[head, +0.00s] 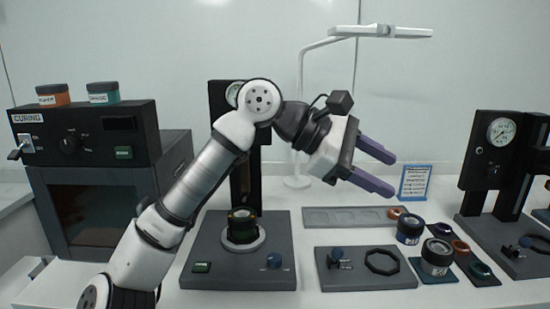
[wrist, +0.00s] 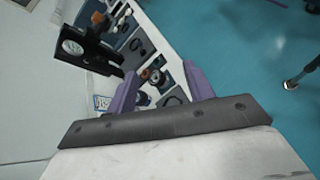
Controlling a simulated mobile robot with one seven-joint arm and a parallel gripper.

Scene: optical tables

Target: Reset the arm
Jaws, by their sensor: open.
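My gripper (head: 392,172) is raised above the table in the head view, to the right of the middle. Its two purple fingers are spread apart with nothing between them, pointing right and slightly down. The fingers also show in the wrist view (wrist: 162,88), with a gap between them. My arm rises from the lower left, bends at a high elbow and reaches right. It passes in front of the middle station.
A curing oven (head: 90,205) stands left, with two jars on its control box. A gauge press (head: 205,262) holds a jar in the middle. A flat fixture (head: 385,282), dark jars (head: 437,258) and a second gauge station (head: 476,200) stand right. A lamp (head: 320,45) rises behind.

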